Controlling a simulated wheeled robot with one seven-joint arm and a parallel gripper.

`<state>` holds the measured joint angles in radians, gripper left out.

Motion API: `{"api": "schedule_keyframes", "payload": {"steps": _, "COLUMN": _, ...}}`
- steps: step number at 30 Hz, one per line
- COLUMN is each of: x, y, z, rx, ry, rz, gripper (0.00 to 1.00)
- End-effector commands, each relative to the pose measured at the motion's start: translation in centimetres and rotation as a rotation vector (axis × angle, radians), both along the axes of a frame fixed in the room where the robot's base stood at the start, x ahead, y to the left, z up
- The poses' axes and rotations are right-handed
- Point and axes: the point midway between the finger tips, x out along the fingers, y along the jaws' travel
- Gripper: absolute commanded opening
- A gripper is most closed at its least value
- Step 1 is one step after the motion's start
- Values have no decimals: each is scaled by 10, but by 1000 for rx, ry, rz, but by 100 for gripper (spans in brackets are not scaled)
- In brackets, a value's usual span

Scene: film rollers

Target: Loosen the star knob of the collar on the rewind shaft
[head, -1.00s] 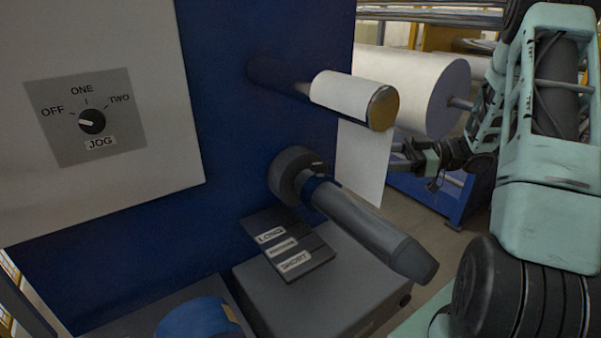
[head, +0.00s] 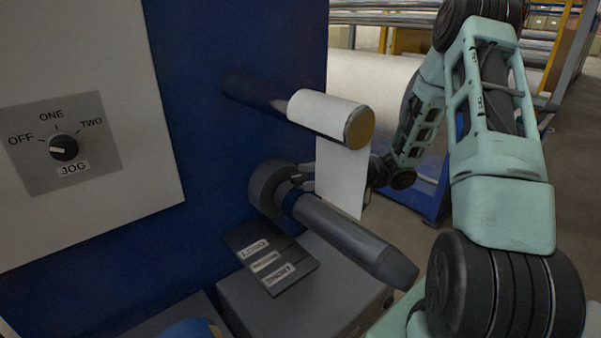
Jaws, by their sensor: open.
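The rewind shaft (head: 345,232) is a dark grey cylinder that sticks out of the blue machine wall toward the lower right. I cannot make out the star knob clearly. My gripper (head: 304,177) is open and comes in from the right, behind the hanging white web. The web hides most of its fingers. Small dark parts at the web's left edge, just above the collar, look like its fingertips; I cannot tell whether they touch anything.
A white roll (head: 323,112) on an upper shaft stands above the collar, with the white web (head: 343,178) hanging from it. A grey box (head: 300,300) with a LONG/SHORT plate (head: 268,258) is below the shaft. A switch panel (head: 63,148) is at left.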

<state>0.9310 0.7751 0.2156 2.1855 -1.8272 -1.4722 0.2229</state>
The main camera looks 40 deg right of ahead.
Motion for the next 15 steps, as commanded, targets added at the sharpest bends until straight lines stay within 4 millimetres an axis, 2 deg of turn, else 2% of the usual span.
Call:
{"api": "schedule_keyframes", "payload": {"steps": 6, "x": 13, "y": 21, "z": 0, "rx": 0, "ry": 0, "rz": 1, "gripper": 63}}
{"api": "schedule_keyframes", "payload": {"steps": 15, "x": 16, "y": 25, "z": 0, "rx": -1, "ry": 1, "rz": 0, "gripper": 63}}
